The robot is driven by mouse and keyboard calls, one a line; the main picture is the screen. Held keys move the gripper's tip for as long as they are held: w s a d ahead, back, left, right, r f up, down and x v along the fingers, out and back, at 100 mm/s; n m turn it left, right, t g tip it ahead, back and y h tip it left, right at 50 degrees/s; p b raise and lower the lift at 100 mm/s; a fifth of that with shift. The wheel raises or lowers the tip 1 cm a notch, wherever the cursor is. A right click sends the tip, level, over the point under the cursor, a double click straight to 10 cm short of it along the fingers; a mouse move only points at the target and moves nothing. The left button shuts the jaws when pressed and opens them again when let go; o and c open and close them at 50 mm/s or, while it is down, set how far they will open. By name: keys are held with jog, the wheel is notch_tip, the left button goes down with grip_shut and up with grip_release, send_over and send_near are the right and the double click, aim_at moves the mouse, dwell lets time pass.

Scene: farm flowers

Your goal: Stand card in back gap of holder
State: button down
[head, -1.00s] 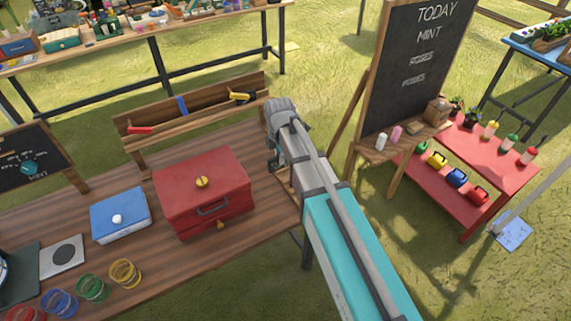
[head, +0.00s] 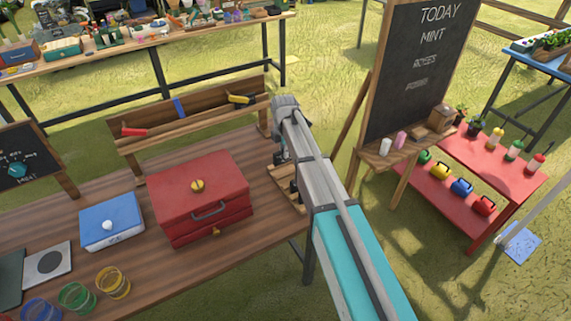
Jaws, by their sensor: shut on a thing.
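My gripper (head: 281,155) is at the right end of the brown wooden table, low over a small wooden piece (head: 288,190) with dark parts on it, which may be the holder. My own wrist and arm cover much of this piece, so its gaps cannot be made out. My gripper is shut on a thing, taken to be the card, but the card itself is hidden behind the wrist. Whether it touches the holder cannot be told.
A red toolbox (head: 202,198) stands just left of my gripper, with a blue box (head: 111,221) farther left. A wooden rack (head: 195,124) runs along the table's back edge. A chalkboard easel (head: 413,75) stands to the right, past a grassy gap.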

jog(key=shift+w+f+b, duration=0.85)
jog(key=shift+w+f, duration=0.2)
jog(key=shift+f, duration=0.2)
jog(key=shift+d, duration=0.1)
jog(key=shift+w+f+b, duration=0.5)
jog(key=shift+f+b, duration=0.2)
jog(key=shift+b, duration=0.05)
jog(key=shift+s+f+b, duration=0.15)
jog(key=shift+f+b, duration=1.1)
jog(key=shift+f, duration=0.05)
jog(key=shift+f, duration=0.15)
jog(key=c, duration=0.6)
grip_release()
jog(key=shift+r, duration=0.25)
